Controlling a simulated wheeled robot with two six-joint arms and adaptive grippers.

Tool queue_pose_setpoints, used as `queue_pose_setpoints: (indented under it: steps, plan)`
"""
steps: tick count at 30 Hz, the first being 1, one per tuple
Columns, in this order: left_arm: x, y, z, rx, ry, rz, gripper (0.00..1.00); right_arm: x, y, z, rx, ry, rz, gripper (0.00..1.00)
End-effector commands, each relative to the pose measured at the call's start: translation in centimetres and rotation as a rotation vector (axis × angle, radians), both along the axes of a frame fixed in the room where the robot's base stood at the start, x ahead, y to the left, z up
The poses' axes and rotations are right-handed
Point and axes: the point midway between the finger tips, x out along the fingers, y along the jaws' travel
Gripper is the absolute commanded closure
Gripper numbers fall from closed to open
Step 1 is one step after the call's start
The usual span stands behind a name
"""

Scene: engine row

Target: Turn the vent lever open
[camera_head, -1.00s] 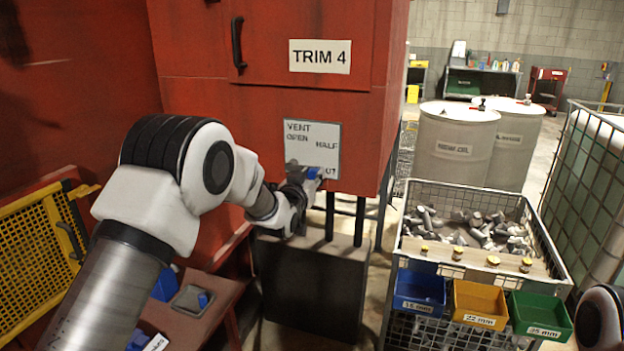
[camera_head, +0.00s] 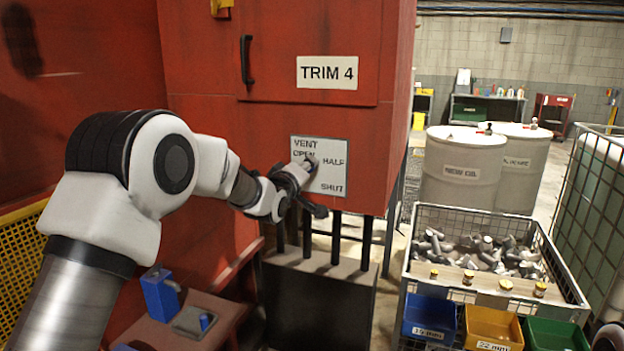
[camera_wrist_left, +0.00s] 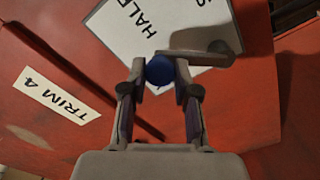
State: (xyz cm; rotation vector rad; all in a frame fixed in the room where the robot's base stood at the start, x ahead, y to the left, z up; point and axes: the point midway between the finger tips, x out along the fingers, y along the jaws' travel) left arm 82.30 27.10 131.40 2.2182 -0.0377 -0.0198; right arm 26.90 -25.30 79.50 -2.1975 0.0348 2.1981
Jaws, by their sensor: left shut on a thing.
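The vent lever is a grey bar (camera_wrist_left: 205,55) with a round blue knob (camera_wrist_left: 160,70), seen in the left wrist view. My left gripper (camera_wrist_left: 160,88) is shut on the knob, one finger on each side. In the head view my left gripper (camera_head: 306,184) is at the vent plate (camera_head: 333,178), over its left part, just below the word OPEN, and hides most of the lever. The words HALF and SHUT show to its right. My right gripper is out of view.
The plate is on a red cabinet (camera_head: 220,70) with a TRIM 4 door above. Dark pipes (camera_head: 336,238) run below it. A wire crate of metal parts (camera_head: 480,220), with small coloured bins in front, stands to the right. White drums (camera_head: 465,170) stand behind it.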

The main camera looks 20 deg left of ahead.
Motion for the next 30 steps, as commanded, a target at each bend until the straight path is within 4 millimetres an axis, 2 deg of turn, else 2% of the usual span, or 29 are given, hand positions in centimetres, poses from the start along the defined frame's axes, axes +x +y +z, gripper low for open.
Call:
queue_pose_setpoints:
  steps: [15,21,30]
  plan:
    - [0.1,3.4,1.5,-0.460,0.013,0.001,1.00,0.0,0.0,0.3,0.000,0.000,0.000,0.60]
    - [0.2,4.3,1.6,-0.578,0.017,0.001,1.00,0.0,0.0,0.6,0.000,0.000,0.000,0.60]
    - [0.2,4.9,1.5,-0.657,0.020,0.001,1.00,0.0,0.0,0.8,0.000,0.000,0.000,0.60]
